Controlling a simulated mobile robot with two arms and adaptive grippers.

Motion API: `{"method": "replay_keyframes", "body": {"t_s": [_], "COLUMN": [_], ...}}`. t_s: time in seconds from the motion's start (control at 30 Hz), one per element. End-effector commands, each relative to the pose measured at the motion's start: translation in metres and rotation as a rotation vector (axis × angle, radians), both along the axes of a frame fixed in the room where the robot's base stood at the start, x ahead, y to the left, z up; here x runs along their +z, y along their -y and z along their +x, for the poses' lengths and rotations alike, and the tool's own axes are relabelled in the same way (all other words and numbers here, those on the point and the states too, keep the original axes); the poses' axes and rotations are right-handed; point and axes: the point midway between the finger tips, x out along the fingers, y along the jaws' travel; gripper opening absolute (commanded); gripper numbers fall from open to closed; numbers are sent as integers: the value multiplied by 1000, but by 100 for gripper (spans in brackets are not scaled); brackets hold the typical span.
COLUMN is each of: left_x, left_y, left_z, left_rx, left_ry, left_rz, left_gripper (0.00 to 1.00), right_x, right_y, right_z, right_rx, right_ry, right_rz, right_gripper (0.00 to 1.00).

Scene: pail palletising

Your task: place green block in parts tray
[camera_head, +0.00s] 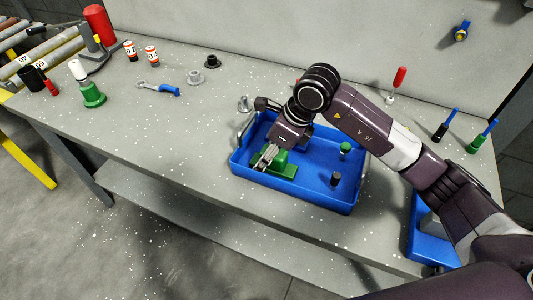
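A blue tray (320,200), which appears to be the parts tray, sits on the workbench. A green block (285,165) with a flat base lies inside its left part. The arm coming in from the right carries my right gripper (265,157), which points down into the tray. Its metal fingers are right at the green block and overlap it in the picture. I cannot tell whether they grip it or are only beside it. The gripper hides part of the block. My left gripper is not in view.
The tray also holds a small green-topped part (345,147) and a black cylinder (335,179). Another blue tray (427,245) is partly hidden behind my arm. The bench's front left is clear.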

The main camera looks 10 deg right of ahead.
Motion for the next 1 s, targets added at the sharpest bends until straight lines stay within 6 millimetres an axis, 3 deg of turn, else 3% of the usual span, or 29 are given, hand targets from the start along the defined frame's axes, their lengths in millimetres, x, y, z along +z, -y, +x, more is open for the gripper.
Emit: {"method": "replay_keyframes", "body": {"t_s": [0.5, 0.7, 1.0], "left_x": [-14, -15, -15], "left_y": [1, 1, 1], "left_z": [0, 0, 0], "left_rx": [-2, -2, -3], "left_ry": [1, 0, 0], "left_rz": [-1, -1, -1], "left_gripper": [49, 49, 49], "right_x": [93, 109, 111], "right_y": [32, 37, 38], "right_z": [-20, -25, -25], "right_rx": [-1, 0, 0], "right_ry": [5, 1, 1], "right_rz": [0, 0, 1], "right_gripper": [49, 49, 49]}}
